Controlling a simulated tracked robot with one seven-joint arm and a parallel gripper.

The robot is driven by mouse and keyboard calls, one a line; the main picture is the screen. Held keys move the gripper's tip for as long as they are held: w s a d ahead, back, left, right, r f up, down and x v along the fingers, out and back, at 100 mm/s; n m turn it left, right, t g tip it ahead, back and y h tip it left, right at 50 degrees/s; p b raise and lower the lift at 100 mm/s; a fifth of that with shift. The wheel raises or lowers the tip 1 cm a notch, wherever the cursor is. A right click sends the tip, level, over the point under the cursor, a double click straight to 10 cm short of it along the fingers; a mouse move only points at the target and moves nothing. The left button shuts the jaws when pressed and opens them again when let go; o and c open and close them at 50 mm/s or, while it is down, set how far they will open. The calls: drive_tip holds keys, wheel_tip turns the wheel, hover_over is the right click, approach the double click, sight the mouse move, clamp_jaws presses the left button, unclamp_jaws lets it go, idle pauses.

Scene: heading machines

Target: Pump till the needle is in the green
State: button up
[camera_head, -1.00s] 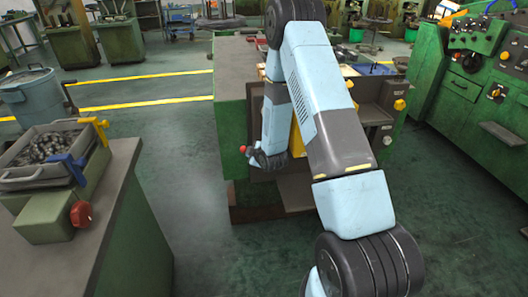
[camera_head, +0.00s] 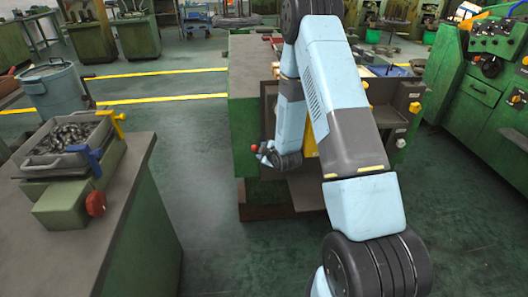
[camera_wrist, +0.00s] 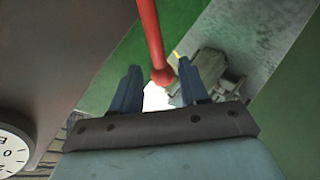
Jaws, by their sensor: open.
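A red pump lever (camera_wrist: 151,40) with a round red end runs down from the top of the wrist view, its ball end between the two fingers. My gripper (camera_wrist: 157,88) is open around that end, with gaps showing at both sides. In the head view the red ball (camera_head: 254,148) shows just left of my gripper (camera_head: 263,153), beside the green machine bench. A white dial gauge (camera_wrist: 12,155) is cut off at the lower left of the wrist view. Its needle and any green zone cannot be made out.
On the left a green table (camera_head: 135,165) carries a grey tray (camera_head: 35,170) of metal parts and a red knob. A green machine (camera_head: 480,90) stands at right. The floor between is clear.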

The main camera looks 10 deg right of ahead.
drive_tip(key=v, duration=1.1)
drive_tip(key=shift+s+r, duration=0.2)
drive_tip(key=shift+s, duration=0.2)
